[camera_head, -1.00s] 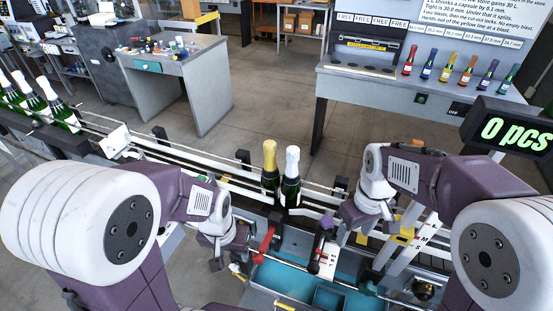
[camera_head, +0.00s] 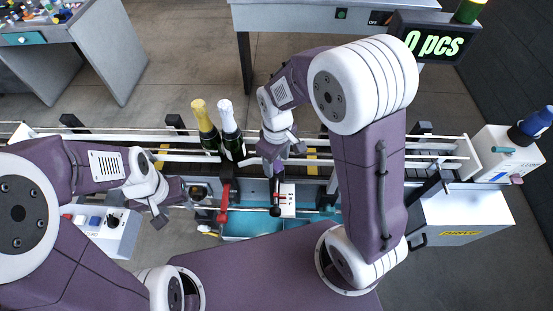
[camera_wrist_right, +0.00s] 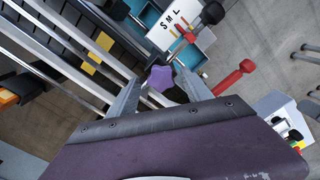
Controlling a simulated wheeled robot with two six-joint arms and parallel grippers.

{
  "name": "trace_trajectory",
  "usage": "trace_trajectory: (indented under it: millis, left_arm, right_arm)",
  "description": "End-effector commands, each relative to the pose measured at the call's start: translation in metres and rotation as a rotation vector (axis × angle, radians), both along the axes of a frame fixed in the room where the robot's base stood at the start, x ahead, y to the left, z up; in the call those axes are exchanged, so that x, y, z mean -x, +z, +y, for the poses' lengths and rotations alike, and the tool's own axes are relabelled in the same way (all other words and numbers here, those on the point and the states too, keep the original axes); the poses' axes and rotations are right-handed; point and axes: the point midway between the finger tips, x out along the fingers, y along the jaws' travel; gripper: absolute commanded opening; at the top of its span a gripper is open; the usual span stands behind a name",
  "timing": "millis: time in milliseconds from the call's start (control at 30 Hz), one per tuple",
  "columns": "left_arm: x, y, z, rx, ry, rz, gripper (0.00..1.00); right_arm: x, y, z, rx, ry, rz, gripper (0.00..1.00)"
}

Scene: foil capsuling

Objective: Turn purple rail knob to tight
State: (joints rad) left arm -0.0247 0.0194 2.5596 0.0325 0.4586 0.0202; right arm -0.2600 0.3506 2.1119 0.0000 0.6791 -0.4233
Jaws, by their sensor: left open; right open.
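The purple rail knob (camera_wrist_right: 160,79) is star-shaped and shows in the right wrist view between the two fingers of my right gripper (camera_wrist_right: 163,84). The fingers stand open on either side of it; I cannot tell whether they touch it. In the head view my right gripper (camera_head: 273,167) is over the rail by the white S M L plate (camera_head: 287,199) and hides the knob. My left gripper (camera_head: 160,216) is open and empty, left of the red lever (camera_head: 225,203).
Two bottles, one gold-topped (camera_head: 206,127) and one white-topped (camera_head: 231,132), stand on the conveyor left of my right gripper. A black-knobbed lever (camera_head: 274,211) lies beside the S M L plate. A teal tray (camera_head: 240,224) is below. A counter (camera_head: 440,38) reads 0 pcs.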

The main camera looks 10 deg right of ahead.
Motion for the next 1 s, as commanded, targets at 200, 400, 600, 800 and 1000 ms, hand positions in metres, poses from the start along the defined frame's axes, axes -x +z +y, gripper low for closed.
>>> trace_trajectory:
  millis: [200, 400, 600, 800, 1000]
  left_arm:
    - [0.0002, 0.0, 0.0, 0.0, 0.0, 0.0, 0.51]
    - [0.0001, 0.0, 0.0, 0.0, 0.0, 0.0, 0.51]
    - [0.0001, 0.0001, 0.0, 0.0, 0.0, 0.0, 0.51]
    - [0.0001, 0.0024, -0.0001, 0.0, 0.0, 0.0, 0.51]
    - [0.0001, 0.0069, 0.0, 0.0, 0.0, 0.0, 0.51]
  right_arm:
    - [0.0, -0.0002, 0.0, 0.0, 0.0, 0.0, 0.52]
    - [-0.0002, -0.0002, 0.0003, -0.001, 0.0, -0.001, 0.0]
    - [-0.0002, 0.0, 0.0002, -0.001, -0.004, -0.001, 0.0]
    - [-0.0002, 0.0008, 0.0001, 0.0, -0.055, 0.0, 0.0]
    - [-0.0003, 0.0015, 0.0001, 0.0, -0.185, 0.0, 0.0]
